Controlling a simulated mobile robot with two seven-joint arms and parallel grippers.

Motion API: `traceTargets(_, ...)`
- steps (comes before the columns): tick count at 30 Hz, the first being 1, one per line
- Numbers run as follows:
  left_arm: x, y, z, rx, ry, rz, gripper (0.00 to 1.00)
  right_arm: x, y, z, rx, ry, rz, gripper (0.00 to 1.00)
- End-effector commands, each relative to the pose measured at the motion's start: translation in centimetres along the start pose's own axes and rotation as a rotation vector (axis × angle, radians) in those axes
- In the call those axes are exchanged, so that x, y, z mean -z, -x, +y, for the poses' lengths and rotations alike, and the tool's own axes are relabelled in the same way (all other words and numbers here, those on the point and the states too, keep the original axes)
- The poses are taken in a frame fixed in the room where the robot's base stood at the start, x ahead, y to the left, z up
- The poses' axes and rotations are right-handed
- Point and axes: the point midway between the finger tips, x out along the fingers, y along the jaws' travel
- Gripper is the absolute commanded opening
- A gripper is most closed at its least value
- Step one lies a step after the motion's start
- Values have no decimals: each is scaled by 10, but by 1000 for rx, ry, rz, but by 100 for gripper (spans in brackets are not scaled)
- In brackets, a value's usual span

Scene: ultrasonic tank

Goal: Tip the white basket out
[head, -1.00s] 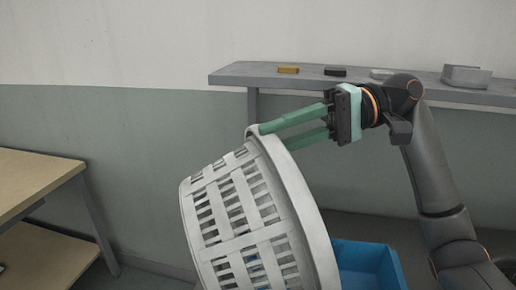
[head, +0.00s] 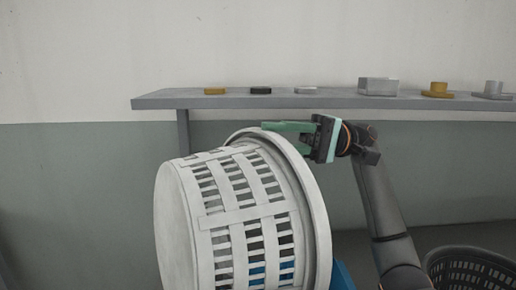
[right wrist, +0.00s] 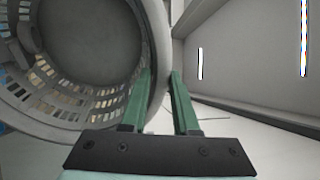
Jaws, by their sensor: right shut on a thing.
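The white slatted basket (head: 245,210) is tipped onto its side in the head view, its closed base to the left and its rim to the right. My right gripper (head: 282,138) is shut on the top of the rim. In the right wrist view the green fingers (right wrist: 163,100) straddle the rim, and the basket (right wrist: 62,98) shows its mouth. The part of its inside that shows looks bare; the rest is out of frame. My left gripper is not in view.
A blue bin (head: 342,277) is partly hidden behind the basket's lower right. A dark slatted basket (head: 470,262) stands at the lower right. A grey shelf (head: 215,102) along the wall behind holds several small items, including a grey box (head: 378,87).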

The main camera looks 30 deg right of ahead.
Motion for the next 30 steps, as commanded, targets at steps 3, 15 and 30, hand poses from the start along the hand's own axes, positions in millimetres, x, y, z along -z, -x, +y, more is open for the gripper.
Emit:
traceTargets(3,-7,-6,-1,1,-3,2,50,0,15,4,49,1,2,0)
traceTargets(15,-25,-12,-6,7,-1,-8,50,0,55,9,179,1,4,0)
traceTargets(30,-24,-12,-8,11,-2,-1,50,0,65,9,212,0,3,0)
